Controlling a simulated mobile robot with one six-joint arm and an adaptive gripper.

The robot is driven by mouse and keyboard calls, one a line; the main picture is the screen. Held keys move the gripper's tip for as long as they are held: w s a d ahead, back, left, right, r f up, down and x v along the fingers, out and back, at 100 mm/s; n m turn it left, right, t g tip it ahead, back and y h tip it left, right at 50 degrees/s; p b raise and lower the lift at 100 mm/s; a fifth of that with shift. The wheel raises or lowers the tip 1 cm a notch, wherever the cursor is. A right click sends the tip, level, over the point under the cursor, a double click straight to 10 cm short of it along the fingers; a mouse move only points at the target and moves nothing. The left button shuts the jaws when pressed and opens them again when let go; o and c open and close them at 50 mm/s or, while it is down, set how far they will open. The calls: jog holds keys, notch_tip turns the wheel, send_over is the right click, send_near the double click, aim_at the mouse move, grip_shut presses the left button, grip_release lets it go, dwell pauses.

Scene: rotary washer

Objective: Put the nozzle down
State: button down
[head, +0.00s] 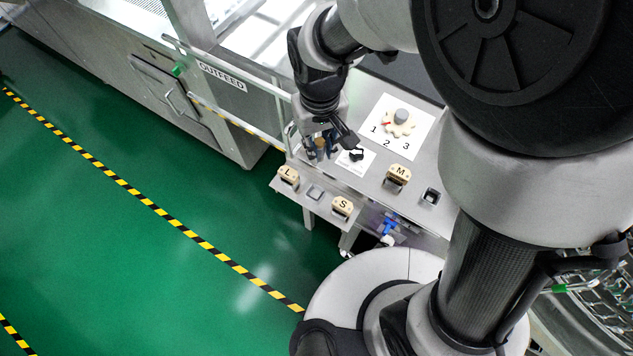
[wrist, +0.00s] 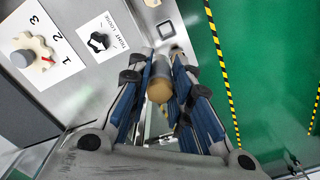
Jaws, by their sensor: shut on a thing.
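The nozzle is a short cylinder with a tan end (wrist: 159,90) and a greyer body, held between the blue-padded fingers of my gripper (wrist: 164,62). My gripper is shut on it. In the head view my gripper (head: 321,150) hangs over the left part of the steel bench (head: 330,178), beside the black knob, and the nozzle shows only as a small brownish patch (head: 320,143). Tan labelled blocks stand along the bench front: L (head: 288,174), S (head: 342,206) and M (head: 398,174). A square socket (head: 315,192) lies between L and S; another (head: 431,196) lies right of M.
A black knob (head: 356,155) sits on a white label reading tight and loose (wrist: 104,42). A dial (head: 399,122) numbered 1 to 3 stands behind it. A rail (head: 240,95) and the outfeed housing (head: 190,110) lie left. Green floor (head: 150,260) is open in front.

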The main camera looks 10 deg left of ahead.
jog(key=shift+s+a+f+b, duration=0.15)
jog(key=shift+f+b, duration=0.9)
jog(key=shift+f, duration=2.3)
jog(key=shift+s+a+f+b, duration=0.15)
jog(key=shift+f+b, duration=0.85)
jog(key=shift+f, duration=2.35)
jog(key=shift+s+a+f+b, duration=0.2)
jog(key=shift+f+b, duration=0.85)
jog(key=shift+f, duration=2.3)
jog(key=shift+d, duration=0.15)
jog(key=shift+f, duration=0.2)
jog(key=c, duration=1.5)
grip_release()
jog(key=shift+o, duration=0.2)
jog(key=shift+r, duration=0.15)
